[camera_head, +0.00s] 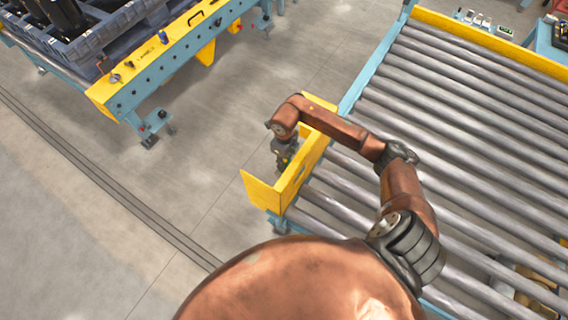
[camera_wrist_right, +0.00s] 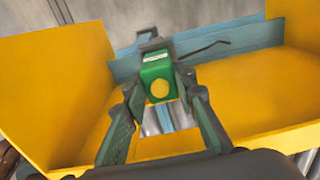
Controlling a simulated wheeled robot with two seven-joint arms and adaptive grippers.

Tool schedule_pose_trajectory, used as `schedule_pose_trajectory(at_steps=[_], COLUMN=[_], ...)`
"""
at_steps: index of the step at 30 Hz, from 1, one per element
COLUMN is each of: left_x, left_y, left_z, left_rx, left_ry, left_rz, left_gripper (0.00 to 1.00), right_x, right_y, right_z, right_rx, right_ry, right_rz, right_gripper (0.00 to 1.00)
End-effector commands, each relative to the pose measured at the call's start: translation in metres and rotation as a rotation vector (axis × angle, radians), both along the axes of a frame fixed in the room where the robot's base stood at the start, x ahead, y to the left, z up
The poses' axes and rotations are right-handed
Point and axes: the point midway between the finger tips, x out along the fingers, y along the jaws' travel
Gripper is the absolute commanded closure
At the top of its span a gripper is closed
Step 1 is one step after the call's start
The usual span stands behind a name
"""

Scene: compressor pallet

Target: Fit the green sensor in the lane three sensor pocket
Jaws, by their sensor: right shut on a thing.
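The green sensor (camera_wrist_right: 147,71), a small block with a round yellow face and a white label, is between the fingertips of my right gripper (camera_wrist_right: 160,88) in the right wrist view. The gripper is shut on it. In the head view my right gripper (camera_head: 285,155) reaches down by the yellow guard at the conveyor's end, and only a speck of green shows there. A blue bar (camera_wrist_right: 215,42) with a dark bracket runs just behind the sensor. I cannot tell whether the sensor touches the bracket or sits in a pocket. My left gripper is not in view.
Yellow guard plates (camera_wrist_right: 55,90) stand on both sides of the gripper, close to it. The roller conveyor (camera_head: 470,120) lies under and right of my arm. A blue and yellow pallet stand (camera_head: 160,60) is at upper left, with open floor between.

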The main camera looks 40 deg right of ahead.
Motion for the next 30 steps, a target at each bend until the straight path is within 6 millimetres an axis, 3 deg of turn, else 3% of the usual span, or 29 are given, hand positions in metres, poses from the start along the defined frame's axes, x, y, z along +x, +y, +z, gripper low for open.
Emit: schedule_pose_trajectory(at_steps=[3, 15, 16, 23, 30], left_x=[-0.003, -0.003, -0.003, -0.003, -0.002], left_y=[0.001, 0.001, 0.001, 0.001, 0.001], left_z=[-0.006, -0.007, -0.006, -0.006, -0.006], left_rx=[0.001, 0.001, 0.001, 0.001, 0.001], left_ry=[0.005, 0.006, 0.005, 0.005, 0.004], left_rz=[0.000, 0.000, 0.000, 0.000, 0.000], left_gripper=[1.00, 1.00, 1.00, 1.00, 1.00], right_x=[0.000, 0.000, 0.000, 0.000, 0.000], right_y=[0.000, 0.000, 0.000, 0.000, 0.000], right_z=[-0.021, -0.025, -0.024, -0.024, -0.024], right_rx=[0.001, 0.000, 0.000, 0.000, 0.000], right_ry=[0.003, 0.001, 0.000, 0.000, 0.000], right_rz=[-0.001, 0.001, 0.000, 0.000, 0.001], right_gripper=[1.00, 1.00, 0.73, 0.57, 0.57])
